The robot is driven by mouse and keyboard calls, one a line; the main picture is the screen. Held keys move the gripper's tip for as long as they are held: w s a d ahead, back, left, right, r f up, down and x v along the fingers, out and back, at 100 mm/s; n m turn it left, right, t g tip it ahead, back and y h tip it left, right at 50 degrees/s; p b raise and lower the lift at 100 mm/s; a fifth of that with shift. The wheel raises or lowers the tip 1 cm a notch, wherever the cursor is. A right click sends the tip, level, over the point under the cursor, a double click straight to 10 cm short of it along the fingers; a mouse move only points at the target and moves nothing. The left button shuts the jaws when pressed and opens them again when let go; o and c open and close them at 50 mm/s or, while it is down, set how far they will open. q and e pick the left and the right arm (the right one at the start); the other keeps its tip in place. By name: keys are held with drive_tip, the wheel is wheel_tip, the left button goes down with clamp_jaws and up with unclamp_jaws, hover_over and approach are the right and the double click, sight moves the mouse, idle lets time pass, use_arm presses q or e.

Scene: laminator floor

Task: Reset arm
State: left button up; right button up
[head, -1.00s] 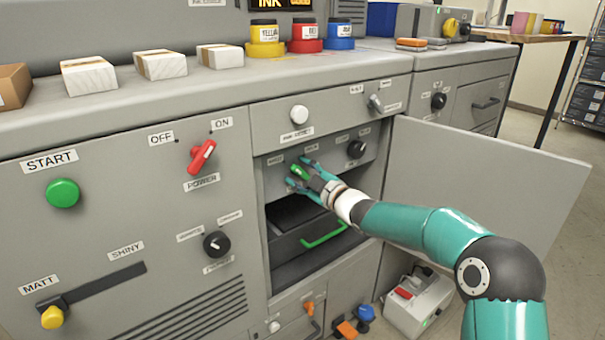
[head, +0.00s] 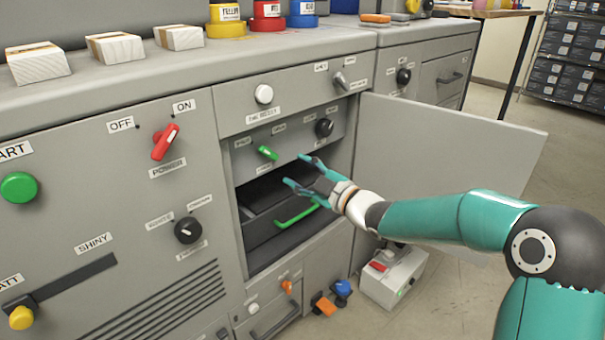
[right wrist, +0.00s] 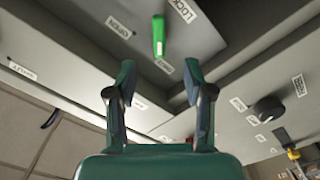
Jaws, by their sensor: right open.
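My right gripper (head: 298,172) is open and empty in front of the machine's open compartment. A small green lever (head: 267,153) sits on the panel inside, a little to the left of the fingertips and apart from them. In the right wrist view the green lever (right wrist: 158,36) shows beyond the two open fingers (right wrist: 157,82), with labels around it, one reading LOCK. Below the panel is a dark drawer with a green handle (head: 297,216), partly behind the gripper. My left gripper is not in view.
The open grey door (head: 450,150) stands to the right, behind my right arm. A red power switch (head: 165,142) and a black knob (head: 188,230) are on the left panel. A light box with a red switch (head: 393,275) stands on the floor below the door.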

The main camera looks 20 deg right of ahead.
drive_tip(key=shift+s+d, duration=0.1)
drive_tip(key=shift+s, duration=0.2)
